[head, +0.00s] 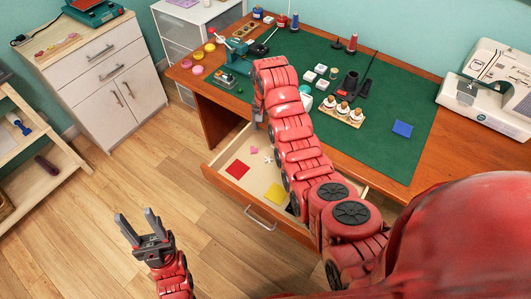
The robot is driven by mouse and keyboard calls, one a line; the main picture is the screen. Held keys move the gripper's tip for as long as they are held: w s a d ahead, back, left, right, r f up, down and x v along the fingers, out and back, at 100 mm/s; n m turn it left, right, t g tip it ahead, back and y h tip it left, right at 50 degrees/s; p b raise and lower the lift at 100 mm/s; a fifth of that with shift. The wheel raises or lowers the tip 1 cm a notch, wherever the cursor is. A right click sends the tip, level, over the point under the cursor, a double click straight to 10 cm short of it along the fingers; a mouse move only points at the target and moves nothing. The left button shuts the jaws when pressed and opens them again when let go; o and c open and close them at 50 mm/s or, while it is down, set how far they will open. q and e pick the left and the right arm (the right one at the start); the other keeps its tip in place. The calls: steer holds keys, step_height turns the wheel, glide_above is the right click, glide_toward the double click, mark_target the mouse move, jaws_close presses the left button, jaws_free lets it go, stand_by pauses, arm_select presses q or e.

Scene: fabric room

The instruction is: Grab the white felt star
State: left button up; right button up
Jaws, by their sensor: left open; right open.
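The white felt star (268,159) appears as a small pale shape inside the open drawer (212,170), beside my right arm. A pink felt piece (254,150) lies just to its left. My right arm reaches over the drawer, and its gripper (258,116) hangs near the desk's front edge, above and left of the star, apart from it. It is largely hidden by its own arm and holds nothing that I can see. My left gripper (138,225) is open and empty, over the floor left of the drawer.
A red square (237,169) and a yellow square (275,194) lie in the drawer; my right arm hides its right part. The desk's green mat (400,95) bears spools, small jars and a blue square (402,129). A sewing machine (490,85) stands right. Floor at left is clear.

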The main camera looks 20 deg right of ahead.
steer(key=b, duration=0.8)
glide_above(269, 158)
steer(key=a, duration=0.1)
step_height(269, 158, down, 8)
step_height(269, 158, down, 3)
steer(key=shift+s+f+p, duration=0.1)
steer(key=shift+s+p, duration=0.05)
steer(key=shift+p, duration=0.5)
steer(key=f, duration=0.3)
steer(key=d+f, duration=0.1)
steer(key=f, duration=0.1)
steer(key=shift+p, duration=0.4)
steer(key=shift+f, duration=0.45)
jaws_close()
